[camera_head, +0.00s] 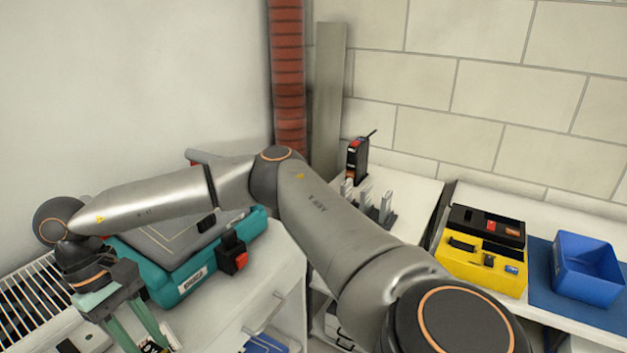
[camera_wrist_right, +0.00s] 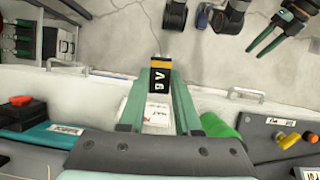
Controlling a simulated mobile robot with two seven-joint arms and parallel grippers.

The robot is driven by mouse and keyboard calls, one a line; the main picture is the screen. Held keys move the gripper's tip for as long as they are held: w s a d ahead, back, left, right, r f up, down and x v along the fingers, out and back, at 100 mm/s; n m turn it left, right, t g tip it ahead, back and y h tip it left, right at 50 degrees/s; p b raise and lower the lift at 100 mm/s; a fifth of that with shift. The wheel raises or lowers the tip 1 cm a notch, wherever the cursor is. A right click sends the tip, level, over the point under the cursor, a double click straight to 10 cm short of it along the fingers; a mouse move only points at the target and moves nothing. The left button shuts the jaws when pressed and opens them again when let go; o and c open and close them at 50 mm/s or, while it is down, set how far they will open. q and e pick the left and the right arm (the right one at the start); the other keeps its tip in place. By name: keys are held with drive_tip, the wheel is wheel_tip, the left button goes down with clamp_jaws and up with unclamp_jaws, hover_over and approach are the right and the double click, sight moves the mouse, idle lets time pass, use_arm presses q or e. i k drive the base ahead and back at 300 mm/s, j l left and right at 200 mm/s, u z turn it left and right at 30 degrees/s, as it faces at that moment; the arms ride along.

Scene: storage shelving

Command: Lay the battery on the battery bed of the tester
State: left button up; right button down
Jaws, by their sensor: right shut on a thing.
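My right gripper (camera_head: 145,335) is low at the left of the head view, near the teal case. In the right wrist view its green fingers (camera_wrist_right: 158,85) are shut on the black 9 V battery (camera_wrist_right: 161,80), which has an orange band at its far end. The battery is mostly hidden in the head view. A yellow unit with a black top part and red and blue details, possibly the tester (camera_head: 478,270), stands on the right-hand shelf, well away from the battery. My left gripper (camera_wrist_right: 264,38) shows only in the right wrist view, with its green fingers apart and nothing seen between them.
A teal case (camera_head: 190,275) with a red-and-black clasp lies on the white top beside my right gripper. A blue bin (camera_head: 585,270) stands right of the yellow unit. A black tool (camera_head: 357,158) and grey holders stand mid-back. My right arm crosses the head view.

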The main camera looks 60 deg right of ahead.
sight(462, 246)
drive_tip(key=z, duration=2.5)
drive_tip(key=i+j, duration=0.2)
drive_tip(key=j, duration=0.15)
drive_tip(key=i+j+z, duration=0.15)
drive_tip(key=i+j, duration=0.1)
drive_tip(key=j, duration=0.1)
